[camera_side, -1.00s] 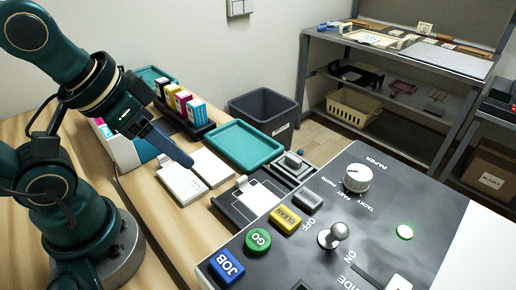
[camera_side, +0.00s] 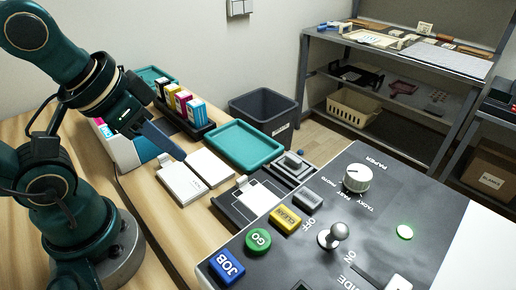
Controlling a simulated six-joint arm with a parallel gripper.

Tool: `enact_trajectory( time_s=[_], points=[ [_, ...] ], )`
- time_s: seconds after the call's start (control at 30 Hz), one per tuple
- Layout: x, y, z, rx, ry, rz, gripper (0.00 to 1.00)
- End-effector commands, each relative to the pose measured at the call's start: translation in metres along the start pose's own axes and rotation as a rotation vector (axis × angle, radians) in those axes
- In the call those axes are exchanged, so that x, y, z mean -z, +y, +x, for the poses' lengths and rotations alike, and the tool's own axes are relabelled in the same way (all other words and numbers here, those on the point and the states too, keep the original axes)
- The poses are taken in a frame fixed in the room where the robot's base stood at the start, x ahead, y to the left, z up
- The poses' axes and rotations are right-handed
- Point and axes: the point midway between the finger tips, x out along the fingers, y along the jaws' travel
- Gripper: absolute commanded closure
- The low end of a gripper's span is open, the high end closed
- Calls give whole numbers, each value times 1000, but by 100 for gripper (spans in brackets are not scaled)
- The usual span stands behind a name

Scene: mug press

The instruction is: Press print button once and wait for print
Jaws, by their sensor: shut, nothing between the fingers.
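The dark control panel (camera_side: 375,215) fills the lower right. It carries a blue JOB button (camera_side: 227,267), a green GO button (camera_side: 258,241), a yellow CLEAN button (camera_side: 286,219) and a grey button (camera_side: 308,200). No button is labelled print. A metal toggle lever (camera_side: 333,236) sits between OFF and ON, and a round paper knob (camera_side: 356,179) is behind it. My gripper (camera_side: 182,157) is shut and empty, above the white card stacks (camera_side: 181,182), well left of the buttons.
A black and white tray fixture (camera_side: 253,199) lies between the card stacks and the panel. A teal tray (camera_side: 244,145), ink cartridges (camera_side: 184,103) in a black rack and a grey bin (camera_side: 263,113) stand behind. A shelf unit (camera_side: 395,75) is at the back right.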

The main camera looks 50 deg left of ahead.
Motion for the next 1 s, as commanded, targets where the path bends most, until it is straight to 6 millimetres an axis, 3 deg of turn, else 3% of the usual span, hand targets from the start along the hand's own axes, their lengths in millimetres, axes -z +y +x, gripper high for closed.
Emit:
enact_trajectory(
  time_s=[0.83, 1.0],
  points=[
    [0, 0, 0, 0, 0, -4, 100],
    [8, 1, -3, -6, 29, -94, 100]
  ],
)
